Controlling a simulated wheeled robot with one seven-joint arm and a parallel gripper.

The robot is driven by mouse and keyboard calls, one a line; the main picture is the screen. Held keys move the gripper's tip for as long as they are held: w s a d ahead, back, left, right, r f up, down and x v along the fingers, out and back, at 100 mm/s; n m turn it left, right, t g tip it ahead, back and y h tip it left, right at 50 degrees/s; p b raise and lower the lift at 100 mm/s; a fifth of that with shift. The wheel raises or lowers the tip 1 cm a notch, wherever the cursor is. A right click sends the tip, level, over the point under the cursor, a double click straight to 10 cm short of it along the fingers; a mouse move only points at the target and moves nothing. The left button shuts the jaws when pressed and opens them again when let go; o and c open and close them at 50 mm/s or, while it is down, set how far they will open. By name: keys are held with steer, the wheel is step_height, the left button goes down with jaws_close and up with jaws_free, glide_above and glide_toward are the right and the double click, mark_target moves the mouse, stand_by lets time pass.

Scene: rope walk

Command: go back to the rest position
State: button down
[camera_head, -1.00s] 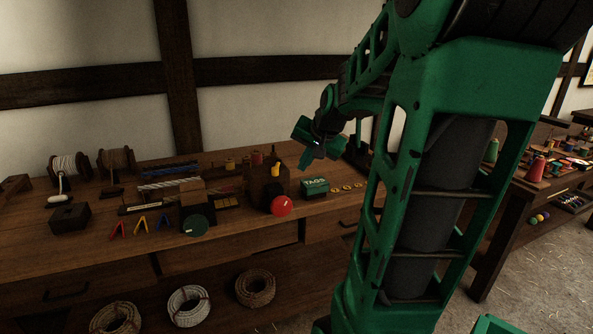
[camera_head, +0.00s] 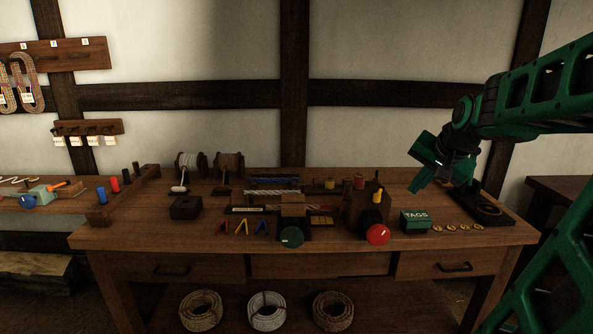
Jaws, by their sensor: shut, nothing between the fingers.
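My green gripper (camera_head: 431,177) hangs above the right end of the wooden workbench (camera_head: 180,236), over the green TAGS box (camera_head: 414,221). It is shut and empty, and it touches nothing that I can make out. My arm reaches in from the right edge of the picture.
Rope coils (camera_head: 267,311) lie on the shelf below. A side bench (camera_head: 72,205) is at left.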

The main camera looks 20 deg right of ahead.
steer(key=s+a+f+n+g+y, duration=0.1)
steer(key=s+a+f+n+g, duration=0.2)
steer(key=s+a+f, duration=0.3)
steer(key=s+a+f+n+g+y, duration=0.1)
steer(key=s+a+f+n+g, duration=0.2)
steer(key=s+a+f, duration=0.3)
steer(key=s+a+g, duration=0.1)
steer(key=s+a, duration=0.3)
steer(key=s, duration=0.3)
steer(key=shift+f+y, duration=0.15)
steer(key=shift+y, duration=0.15)
steer(key=shift+s, duration=0.15)
